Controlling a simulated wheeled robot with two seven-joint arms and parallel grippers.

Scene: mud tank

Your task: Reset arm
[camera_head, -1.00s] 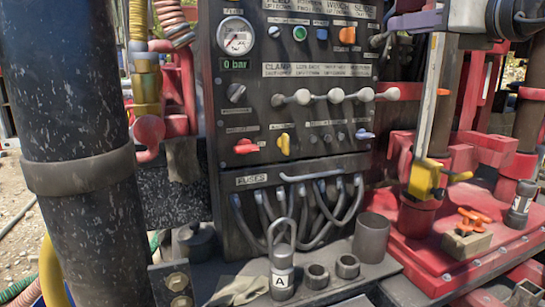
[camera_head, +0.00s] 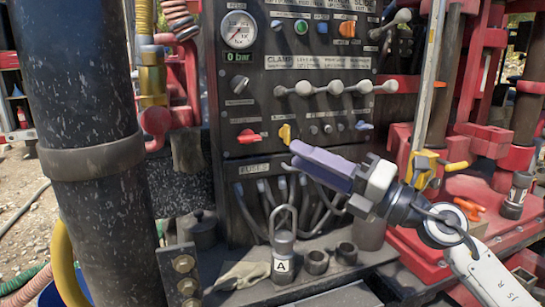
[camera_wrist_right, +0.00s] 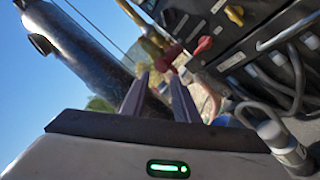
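My right gripper (camera_head: 297,158) is in front of the lower part of the control panel (camera_head: 255,100), with its arm coming in from the lower right. Its purple-grey fingers point up and left. In the right wrist view the two fingers (camera_wrist_right: 159,75) stand apart with nothing between them, so it is open and empty. The fingers hide part of the fuse section and its cables. My left gripper is not in view.
A shackle-topped weight marked A (camera_head: 283,258) stands on the ledge below the panel, beside metal rings (camera_head: 316,262) and a glove (camera_head: 238,277). A thick black pipe (camera_head: 85,110) stands at left. Red machinery (camera_head: 480,190) is at right.

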